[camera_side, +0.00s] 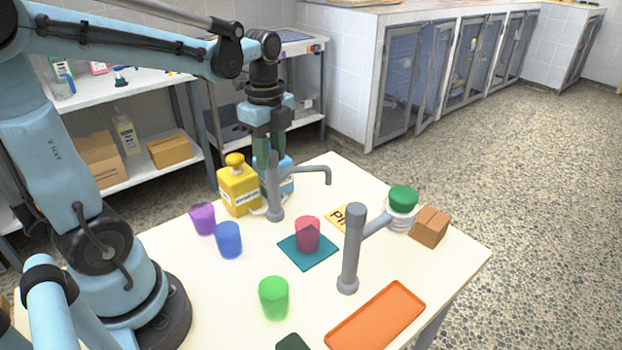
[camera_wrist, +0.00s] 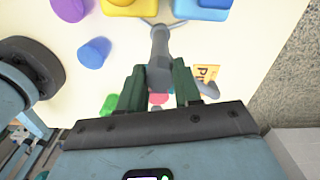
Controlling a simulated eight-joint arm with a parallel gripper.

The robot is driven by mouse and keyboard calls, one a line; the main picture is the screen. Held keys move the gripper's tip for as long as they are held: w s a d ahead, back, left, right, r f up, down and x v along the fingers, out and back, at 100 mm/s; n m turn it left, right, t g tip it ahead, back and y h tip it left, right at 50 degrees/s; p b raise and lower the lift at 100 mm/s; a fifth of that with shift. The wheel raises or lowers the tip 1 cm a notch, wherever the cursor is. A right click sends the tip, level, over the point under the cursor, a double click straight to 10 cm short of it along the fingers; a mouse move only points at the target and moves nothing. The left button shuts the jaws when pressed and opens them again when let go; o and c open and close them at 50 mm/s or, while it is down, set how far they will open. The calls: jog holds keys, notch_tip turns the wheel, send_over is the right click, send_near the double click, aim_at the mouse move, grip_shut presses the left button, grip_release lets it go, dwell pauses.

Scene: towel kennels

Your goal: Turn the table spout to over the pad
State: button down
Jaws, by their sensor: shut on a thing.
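The grey table spout (camera_side: 274,198) stands upright near the back of the white table, its arm pointing right and its tip bent down. In the wrist view the spout (camera_wrist: 159,45) rises between my two green fingers. My gripper (camera_side: 267,160), also in the wrist view (camera_wrist: 159,88), points down and is shut on the top of the spout. The teal pad (camera_side: 291,250) lies on the table in front of the spout, with a translucent red cup (camera_side: 307,236) on it. The spout's tip is behind and right of the pad, not over it.
A yellow bottle (camera_side: 238,192) and a blue bottle (camera_side: 284,183) stand close by the spout. Purple (camera_side: 203,218), blue (camera_side: 229,240) and green (camera_side: 273,298) cups stand left and front. A grey post (camera_side: 351,250), brown box (camera_side: 429,227), yellow card (camera_side: 339,215) and orange tray (camera_side: 378,316) are right.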

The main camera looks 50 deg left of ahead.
jog(key=m, duration=0.5)
jog(key=shift+m, duration=0.3)
jog(key=m, duration=0.5)
jog(key=shift+m, duration=0.4)
jog(key=c, duration=0.8)
grip_release()
notch_tip(320, 180, up, 12)
jog(key=shift+r, duration=0.1)
